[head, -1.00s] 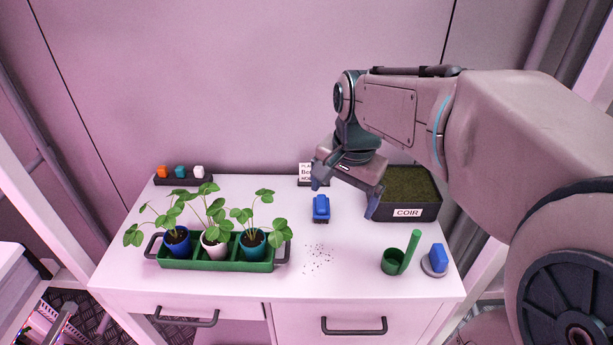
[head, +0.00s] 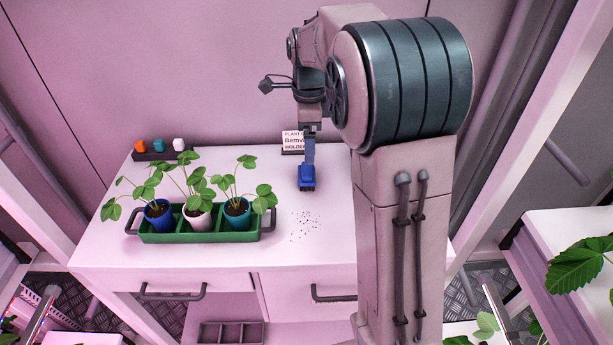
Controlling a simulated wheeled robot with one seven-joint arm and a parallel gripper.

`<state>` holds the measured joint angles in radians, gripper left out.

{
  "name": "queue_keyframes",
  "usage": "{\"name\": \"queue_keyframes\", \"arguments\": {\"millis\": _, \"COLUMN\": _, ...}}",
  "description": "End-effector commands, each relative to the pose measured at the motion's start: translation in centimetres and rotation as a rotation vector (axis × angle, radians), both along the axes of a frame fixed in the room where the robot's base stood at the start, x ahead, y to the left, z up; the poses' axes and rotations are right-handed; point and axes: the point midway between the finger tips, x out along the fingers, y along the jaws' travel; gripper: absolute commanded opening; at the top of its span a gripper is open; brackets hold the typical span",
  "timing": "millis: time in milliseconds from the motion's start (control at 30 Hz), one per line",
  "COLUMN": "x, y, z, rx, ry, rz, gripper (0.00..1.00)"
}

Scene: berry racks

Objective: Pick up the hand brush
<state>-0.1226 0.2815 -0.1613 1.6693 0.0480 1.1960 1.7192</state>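The hand brush (head: 306,180) is a small blue block-shaped thing with a dark lower edge. It lies on the white table behind a patch of dark specks. My gripper (head: 309,158) points down at the back end of the brush and appears to reach it. I see the gripper edge-on, with its fingers lined up, so whether they touch or grip the brush is hidden.
A green tray (head: 155,238) with three potted plants stands left of the brush. A dark holder (head: 160,156) with small coloured blocks and a white sign (head: 293,141) stand at the back. My arm hides the table's right side.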

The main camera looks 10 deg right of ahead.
Motion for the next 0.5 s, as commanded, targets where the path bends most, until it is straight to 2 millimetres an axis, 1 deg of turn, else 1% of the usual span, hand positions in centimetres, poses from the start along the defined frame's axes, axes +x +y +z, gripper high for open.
{"name": "queue_keyframes", "arguments": {"millis": 33, "x": -0.1, "y": 0.0, "z": -1.2, "rx": 0.0, "ry": 0.004, "rz": 0.0, "gripper": 0.93}}
{"name": "queue_keyframes", "arguments": {"millis": 200, "x": 0.0, "y": 0.0, "z": -3.7, "rx": 0.0, "ry": 0.002, "rz": 0.001, "gripper": 0.93}}
{"name": "queue_keyframes", "arguments": {"millis": 367, "x": 0.0, "y": 0.0, "z": -4.7, "rx": 0.0, "ry": 0.001, "rz": 0.001, "gripper": 0.93}}
{"name": "queue_keyframes", "arguments": {"millis": 467, "x": 0.0, "y": 0.2, "z": -5.7, "rx": 0.0, "ry": 0.002, "rz": 0.002, "gripper": 0.93}}
{"name": "queue_keyframes", "arguments": {"millis": 500, "x": 0.0, "y": 0.3, "z": -6.3, "rx": 0.0, "ry": 0.003, "rz": 0.002, "gripper": 0.93}}
